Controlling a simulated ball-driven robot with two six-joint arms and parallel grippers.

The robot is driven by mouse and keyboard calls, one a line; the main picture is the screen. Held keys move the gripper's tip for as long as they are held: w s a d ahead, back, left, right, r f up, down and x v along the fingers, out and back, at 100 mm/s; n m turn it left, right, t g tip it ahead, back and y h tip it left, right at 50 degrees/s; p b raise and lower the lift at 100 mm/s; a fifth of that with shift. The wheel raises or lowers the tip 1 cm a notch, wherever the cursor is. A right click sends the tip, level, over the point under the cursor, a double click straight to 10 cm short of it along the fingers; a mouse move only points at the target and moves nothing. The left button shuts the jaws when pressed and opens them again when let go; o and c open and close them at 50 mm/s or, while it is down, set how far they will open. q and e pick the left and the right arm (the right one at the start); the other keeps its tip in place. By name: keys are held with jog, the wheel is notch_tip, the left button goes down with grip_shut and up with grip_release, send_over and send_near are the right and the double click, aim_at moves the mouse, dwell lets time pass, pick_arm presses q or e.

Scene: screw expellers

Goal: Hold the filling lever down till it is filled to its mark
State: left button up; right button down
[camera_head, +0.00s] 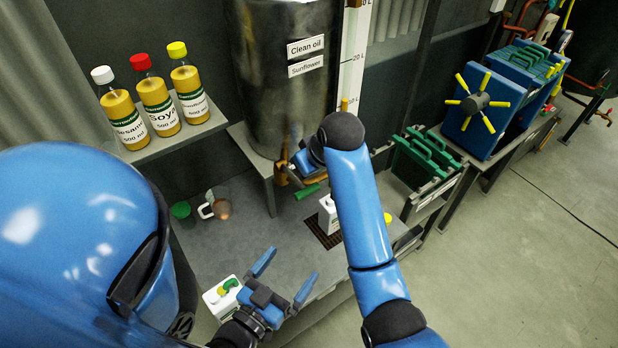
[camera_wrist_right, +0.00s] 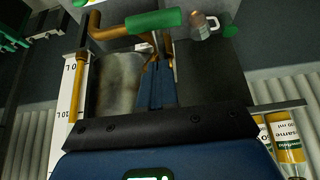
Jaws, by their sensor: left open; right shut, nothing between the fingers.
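The filling lever with its green grip (camera_head: 307,191) sticks out below the steel tank (camera_head: 285,90) in the head view. In the right wrist view the green grip (camera_wrist_right: 153,22) lies just beyond my fingertips, beside a brass pipe. My right gripper (camera_wrist_right: 155,65) is shut and empty; it is close to the lever, and I cannot tell whether it touches it. A white container (camera_head: 328,213) stands on a dark grate under the tap area, partly hidden by my right arm. Its mark and fill level cannot be read. My left gripper (camera_head: 288,268) is open and empty above the bench's front.
A clear mug (camera_head: 218,207) and a green cap (camera_head: 181,210) are on the bench. A white switch box (camera_head: 222,297) is at the front edge, beside my left gripper. Oil bottles (camera_head: 157,104) stand on a shelf. A blue filter press (camera_head: 490,110) stands right.

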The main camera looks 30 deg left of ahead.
aim_at(305, 188)
jog(key=shift+s+d+f+p, duration=0.15)
jog(key=shift+f+p, duration=0.1)
jog(key=shift+f, duration=0.4)
jog(key=shift+d+f+p, duration=0.2)
jog(key=shift+f+p, duration=0.05)
jog(key=shift+f, duration=0.45)
jog(key=shift+s+d+f+p, duration=0.15)
jog(key=shift+f+p, duration=0.1)
jog(key=shift+f, duration=0.4)
jog(key=shift+w, duration=0.1)
jog(key=shift+f, duration=0.1)
jog(key=shift+f+b, duration=0.3)
jog(key=shift+b, duration=0.05)
jog(key=f+y+b, duration=0.1)
jog(key=f+b, duration=0.1)
jog(key=f+t+y+b, duration=0.1)
jog(key=f+b, duration=0.1)
jog(key=d+f+y+b, duration=0.1)
jog(key=b, duration=0.1)
jog(key=shift+s+f+t+y, duration=0.3)
jog(key=shift+f, duration=0.25)
dwell(0.5)
dwell(3.0)
